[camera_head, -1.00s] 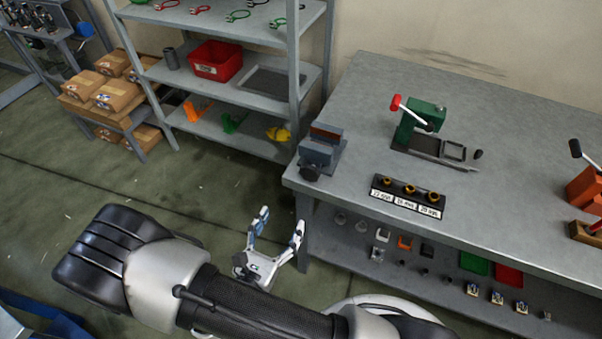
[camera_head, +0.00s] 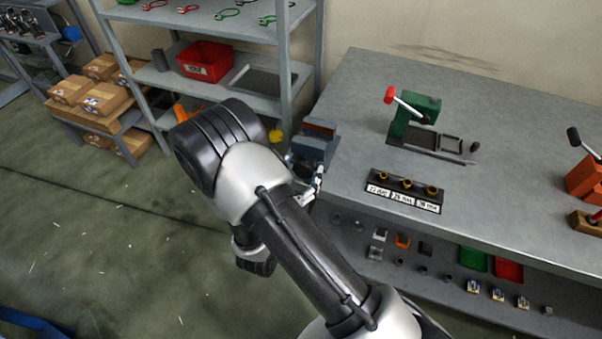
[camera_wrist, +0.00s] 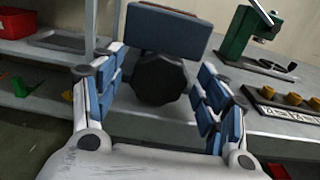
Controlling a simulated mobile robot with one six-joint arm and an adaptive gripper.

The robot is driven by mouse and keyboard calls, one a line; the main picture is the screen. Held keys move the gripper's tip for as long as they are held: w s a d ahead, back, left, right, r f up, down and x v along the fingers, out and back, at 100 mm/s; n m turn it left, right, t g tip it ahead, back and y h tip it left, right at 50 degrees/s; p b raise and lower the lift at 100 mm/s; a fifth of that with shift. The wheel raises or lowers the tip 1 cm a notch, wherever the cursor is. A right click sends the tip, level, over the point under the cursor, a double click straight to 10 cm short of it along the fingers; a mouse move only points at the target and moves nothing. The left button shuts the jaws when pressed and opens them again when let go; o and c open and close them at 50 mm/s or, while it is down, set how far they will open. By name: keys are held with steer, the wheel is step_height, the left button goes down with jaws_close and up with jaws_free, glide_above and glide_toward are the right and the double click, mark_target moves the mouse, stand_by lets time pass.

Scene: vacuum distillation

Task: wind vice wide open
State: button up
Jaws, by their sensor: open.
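The vice (camera_head: 314,146) sits on the left front corner of the grey workbench. In the wrist view its blue-grey body (camera_wrist: 168,30) is at the top middle, with a dark round knob (camera_wrist: 160,79) on its near side. My gripper (camera_wrist: 162,82) is open, with one blue-padded finger to the left of the knob and one to the right. I cannot tell whether either finger touches it. In the head view my arm hides most of the gripper and the vice's lower front. How far apart the vice jaws stand is hard to tell.
On the workbench (camera_head: 480,215), a green press (camera_head: 418,112) stands behind a black block (camera_head: 402,190) with several brass pieces. An orange tool (camera_head: 585,180) is at the right. Shelving with a red bin (camera_head: 206,61) stands behind left. Open floor lies at the left.

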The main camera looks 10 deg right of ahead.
steer(key=shift+c, duration=0.2)
steer(key=c, duration=1)
steer(key=shift+r+n+p, duration=0.1)
steer(key=shift+n+p, duration=0.45)
steer(key=shift+n, duration=0.05)
steer(key=shift+n+p, duration=0.5)
steer(key=shift+n, duration=0.5)
steer(key=o, duration=1)
steer(key=shift+o, duration=0.2)
steer(key=v, duration=1.2)
